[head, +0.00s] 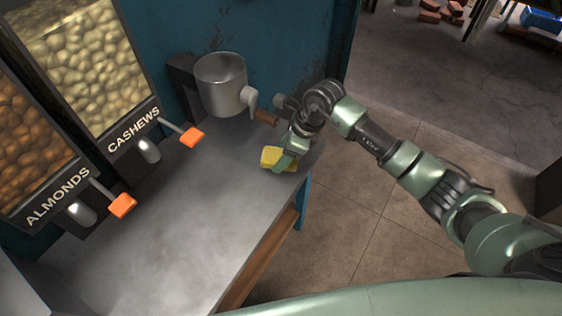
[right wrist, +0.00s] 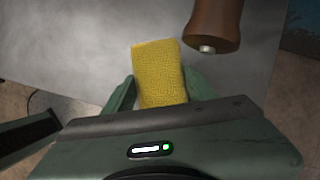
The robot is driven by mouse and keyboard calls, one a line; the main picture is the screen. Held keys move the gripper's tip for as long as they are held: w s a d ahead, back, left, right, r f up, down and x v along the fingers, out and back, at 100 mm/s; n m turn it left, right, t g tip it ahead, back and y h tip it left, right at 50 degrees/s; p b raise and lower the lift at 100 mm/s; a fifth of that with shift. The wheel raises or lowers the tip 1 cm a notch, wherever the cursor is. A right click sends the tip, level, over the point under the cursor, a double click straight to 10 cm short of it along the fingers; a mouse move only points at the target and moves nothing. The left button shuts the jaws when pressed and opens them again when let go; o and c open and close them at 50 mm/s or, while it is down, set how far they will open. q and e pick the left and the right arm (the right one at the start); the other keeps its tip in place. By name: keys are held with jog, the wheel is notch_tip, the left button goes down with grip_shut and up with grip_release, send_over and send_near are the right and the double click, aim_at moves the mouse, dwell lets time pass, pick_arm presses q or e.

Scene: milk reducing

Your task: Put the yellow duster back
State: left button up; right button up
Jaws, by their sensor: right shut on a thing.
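The yellow duster (head: 269,157) is at the far right end of the grey counter (head: 165,225) in the head view. My right gripper (head: 284,163) is shut on it. In the right wrist view the yellow duster (right wrist: 157,72) sits between the two green fingers of my right gripper (right wrist: 158,93), with its far end sticking out past them. The counter surface shows behind it. I cannot tell whether the duster touches the counter. My left gripper is not in view.
A metal pot with a wooden handle (head: 222,84) is mounted on the blue wall, close to my right gripper. The handle (right wrist: 216,22) is just right of the duster in the wrist view. Almond and cashew dispensers (head: 85,60) stand left. The front counter is clear.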

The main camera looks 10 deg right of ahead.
jog(key=shift+a+f+b, duration=0.15)
jog(key=shift+f+b, duration=0.9)
jog(key=shift+f, duration=0.7)
jog(key=shift+f, duration=0.15)
jog(key=o, duration=1.3)
